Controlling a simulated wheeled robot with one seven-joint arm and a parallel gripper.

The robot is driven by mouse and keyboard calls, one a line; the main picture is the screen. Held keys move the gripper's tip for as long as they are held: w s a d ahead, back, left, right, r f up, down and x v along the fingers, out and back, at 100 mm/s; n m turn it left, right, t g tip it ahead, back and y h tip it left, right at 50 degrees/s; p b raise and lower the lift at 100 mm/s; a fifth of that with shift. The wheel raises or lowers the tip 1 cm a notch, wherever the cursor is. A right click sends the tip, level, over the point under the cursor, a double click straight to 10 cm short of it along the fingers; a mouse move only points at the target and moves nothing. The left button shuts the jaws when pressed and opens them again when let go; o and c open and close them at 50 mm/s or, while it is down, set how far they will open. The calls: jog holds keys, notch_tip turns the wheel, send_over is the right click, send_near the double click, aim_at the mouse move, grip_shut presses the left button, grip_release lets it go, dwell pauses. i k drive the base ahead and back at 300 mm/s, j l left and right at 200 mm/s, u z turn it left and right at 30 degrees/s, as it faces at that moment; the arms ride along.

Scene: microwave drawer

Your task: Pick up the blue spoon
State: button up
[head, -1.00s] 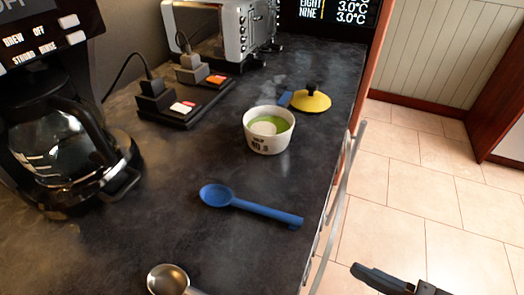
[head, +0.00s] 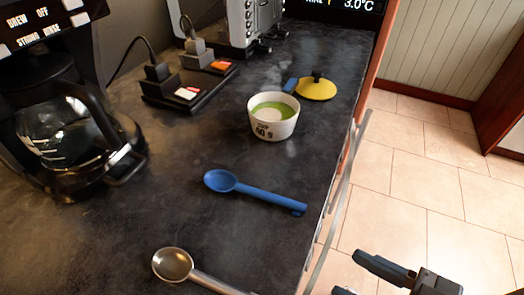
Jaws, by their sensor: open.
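The blue spoon (head: 254,191) lies flat on the dark countertop (head: 205,225). Its bowl is at the left and its handle runs right, ending close to the counter's right edge. My gripper (head: 362,276) shows at the bottom right, over the floor beyond the counter edge. It is open and empty, apart from the spoon, to its lower right. One finger is clear; the other is mostly cut off by the bottom of the picture.
A metal spoon (head: 183,270) lies nearer than the blue one. Behind are a white cup (head: 273,117) with green contents and a yellow lid-like object (head: 317,88). A coffee maker (head: 65,140) stands left, a power strip (head: 192,88) and toaster (head: 236,22) behind. A metal rail (head: 340,195) runs along the counter edge.

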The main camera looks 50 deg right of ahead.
aim_at(218, 180)
jog(key=k+u, duration=0.5)
jog(key=k+j+u, duration=0.2)
jog(key=k+u, duration=0.25)
jog(key=k, duration=0.1)
